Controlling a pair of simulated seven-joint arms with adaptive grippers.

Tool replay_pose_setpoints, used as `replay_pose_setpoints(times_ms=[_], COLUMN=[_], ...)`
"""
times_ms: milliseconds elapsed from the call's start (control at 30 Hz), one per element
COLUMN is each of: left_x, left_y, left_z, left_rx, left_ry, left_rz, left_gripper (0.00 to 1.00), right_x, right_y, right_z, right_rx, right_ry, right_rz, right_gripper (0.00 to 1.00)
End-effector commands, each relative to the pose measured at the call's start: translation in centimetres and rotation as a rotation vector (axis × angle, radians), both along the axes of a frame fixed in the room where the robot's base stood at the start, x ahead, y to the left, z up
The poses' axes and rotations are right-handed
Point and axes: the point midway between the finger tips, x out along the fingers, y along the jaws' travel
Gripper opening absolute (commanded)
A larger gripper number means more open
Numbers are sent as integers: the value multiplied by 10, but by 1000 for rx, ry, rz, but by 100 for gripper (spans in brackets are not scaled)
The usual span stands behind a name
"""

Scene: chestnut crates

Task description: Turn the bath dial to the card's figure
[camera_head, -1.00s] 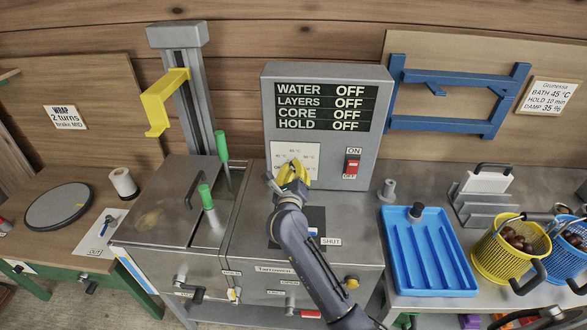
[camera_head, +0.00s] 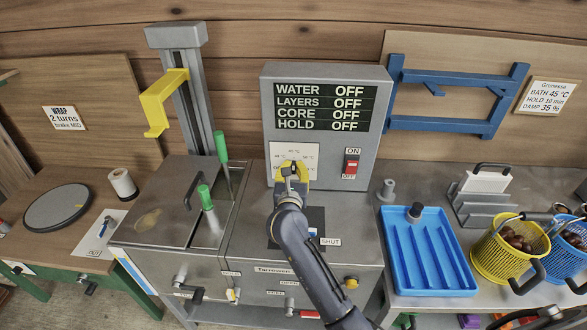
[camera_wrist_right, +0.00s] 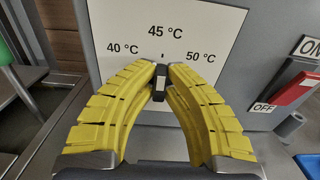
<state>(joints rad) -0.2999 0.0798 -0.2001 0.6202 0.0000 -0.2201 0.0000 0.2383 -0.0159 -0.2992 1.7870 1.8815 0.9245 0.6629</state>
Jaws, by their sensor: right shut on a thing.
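The bath dial (camera_wrist_right: 160,84) is a small black knob with a pale mark on the panel's white scale plate (camera_wrist_right: 196,22). The scale reads 40, 45 and 50 °C, and the knob sits below the 45 °C tick. My right gripper (camera_wrist_right: 161,74) is shut on the knob with its yellow ribbed fingers; it also shows in the head view (camera_head: 293,166), where it hides the dial. The card (camera_head: 547,97) on the right board reads BATH 45 °C, HOLD 10 min, DAMP 35 %. My left gripper is not in view.
The grey panel (camera_head: 325,78) shows WATER, LAYERS, CORE and HOLD all OFF. A red ON/OFF switch (camera_head: 351,167) is right of the dial. A blue tray (camera_head: 385,250) and yellow basket (camera_head: 497,247) stand to the right; green handles (camera_head: 205,197) stand left.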

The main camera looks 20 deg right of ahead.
Motion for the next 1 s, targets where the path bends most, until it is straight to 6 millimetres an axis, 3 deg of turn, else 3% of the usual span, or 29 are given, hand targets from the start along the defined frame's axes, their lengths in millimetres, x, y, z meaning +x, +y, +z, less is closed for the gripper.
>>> replay_pose_setpoints(times_ms=[467, 500, 667, 1000], left_x=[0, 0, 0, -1], left_y=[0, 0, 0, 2], left_z=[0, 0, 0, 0], left_rx=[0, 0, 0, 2], left_ry=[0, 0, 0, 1], left_rz=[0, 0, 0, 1], left_gripper=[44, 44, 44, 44], right_x=[0, 0, 0, -3], right_y=[0, 0, 0, 1], right_z=[1, 1, 1, 0], right_rx=[9, 9, 9, 9], right_ry=[-5, -5, -5, -3], right_rz=[0, 0, 0, 1], right_gripper=[0, 15, 33, 34])
